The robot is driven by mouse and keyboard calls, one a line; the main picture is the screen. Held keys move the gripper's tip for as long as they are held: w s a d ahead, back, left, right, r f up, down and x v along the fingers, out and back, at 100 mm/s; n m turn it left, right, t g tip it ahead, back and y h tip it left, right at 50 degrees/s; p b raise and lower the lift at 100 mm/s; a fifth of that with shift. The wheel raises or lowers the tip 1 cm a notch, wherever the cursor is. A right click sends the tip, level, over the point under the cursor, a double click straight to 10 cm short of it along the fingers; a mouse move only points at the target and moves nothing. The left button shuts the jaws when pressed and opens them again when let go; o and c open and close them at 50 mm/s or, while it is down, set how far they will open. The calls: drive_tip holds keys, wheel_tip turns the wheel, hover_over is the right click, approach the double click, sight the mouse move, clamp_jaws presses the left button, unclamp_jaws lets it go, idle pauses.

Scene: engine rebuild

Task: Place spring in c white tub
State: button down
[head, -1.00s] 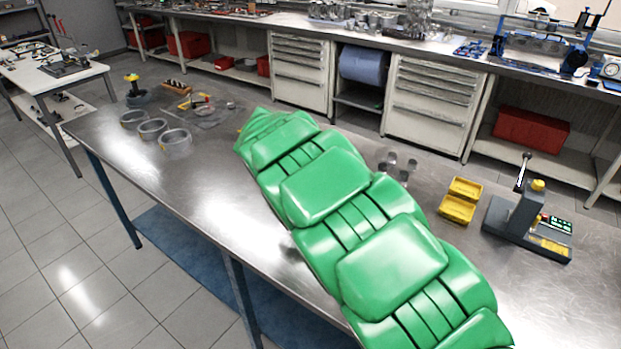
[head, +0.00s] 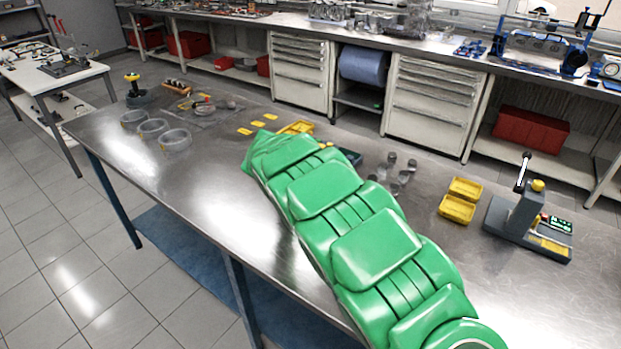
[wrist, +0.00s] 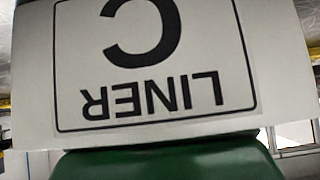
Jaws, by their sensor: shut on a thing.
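A white surface (wrist: 200,65) lettered "LINER C" fills much of the wrist view, upside down in the picture. I cannot tell whether it is the wall of the c white tub. No spring can be made out in either view. My green arm lies across the bench in the head view and covers what is behind its far end. My gripper's fingers show in neither view.
Three round grey rings (head: 175,140) stand at the bench's left. Small yellow cards (head: 258,124) and a yellow tray (head: 297,127) lie beyond my arm. Grey cylindrical parts (head: 405,177), two yellow bins (head: 457,208) and a press (head: 522,205) are to the right. The front left bench is clear.

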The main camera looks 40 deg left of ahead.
drive_tip(key=shift+f, duration=0.15)
drive_tip(key=c, duration=0.8)
unclamp_jaws()
drive_tip(key=shift+o, duration=0.2)
drive_tip(key=shift+s+r, duration=0.25)
drive_tip(key=shift+r, duration=0.2)
drive_tip(key=v, duration=1.1)
drive_tip(key=shift+s, duration=0.1)
